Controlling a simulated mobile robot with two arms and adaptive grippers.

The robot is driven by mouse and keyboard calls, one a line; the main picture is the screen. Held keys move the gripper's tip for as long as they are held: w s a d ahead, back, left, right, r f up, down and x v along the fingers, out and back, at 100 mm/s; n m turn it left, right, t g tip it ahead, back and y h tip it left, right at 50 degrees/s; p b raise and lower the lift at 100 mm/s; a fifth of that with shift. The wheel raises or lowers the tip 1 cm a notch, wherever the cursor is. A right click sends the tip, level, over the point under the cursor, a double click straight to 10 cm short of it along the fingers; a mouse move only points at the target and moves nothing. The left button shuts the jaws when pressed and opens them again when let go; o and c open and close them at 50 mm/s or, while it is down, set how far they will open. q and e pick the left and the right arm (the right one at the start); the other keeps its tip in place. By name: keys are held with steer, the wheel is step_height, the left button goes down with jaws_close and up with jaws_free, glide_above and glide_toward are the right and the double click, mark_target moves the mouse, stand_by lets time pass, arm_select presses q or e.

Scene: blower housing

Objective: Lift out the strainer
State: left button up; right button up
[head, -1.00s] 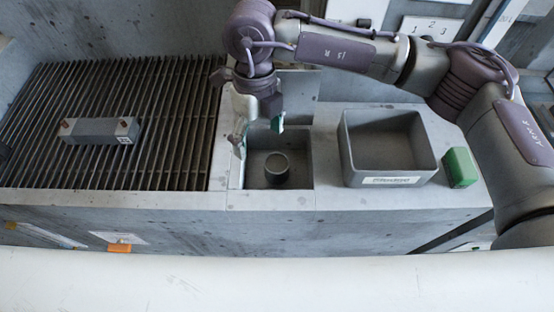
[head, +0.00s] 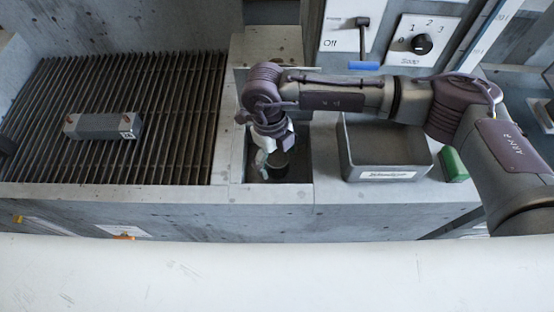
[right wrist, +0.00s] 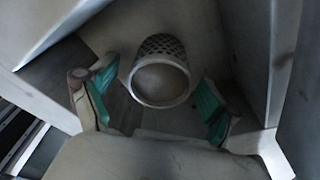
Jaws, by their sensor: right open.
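The strainer (right wrist: 160,70) is a short grey cylinder with a perforated wall, standing in a square recess (head: 305,166). The right wrist view looks into its round open top. My right gripper (right wrist: 150,95) is open, with one green-padded finger on each side of the strainer. A gap shows between each finger and the strainer in this view. In the head view my right gripper (head: 272,150) reaches down into the recess and hides much of the strainer. My left gripper is not in view.
A grey open bin (head: 385,160) stands right of the recess, with a green block (head: 453,165) beside it. A slatted grate (head: 170,80) with a grey bar (head: 104,127) lies to the left. A panel with a knob (head: 422,44) and a lever (head: 362,35) stands behind.

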mark_target(278, 158)
step_height(278, 158, down, 2)
steer(key=shift+s+d+f, duration=0.1)
steer(key=c, duration=1.3)
steer(key=shift+c, duration=0.2)
step_height(278, 158, up, 10)
steer(key=shift+r+b, duration=0.1)
steer(key=shift+b, duration=0.7)
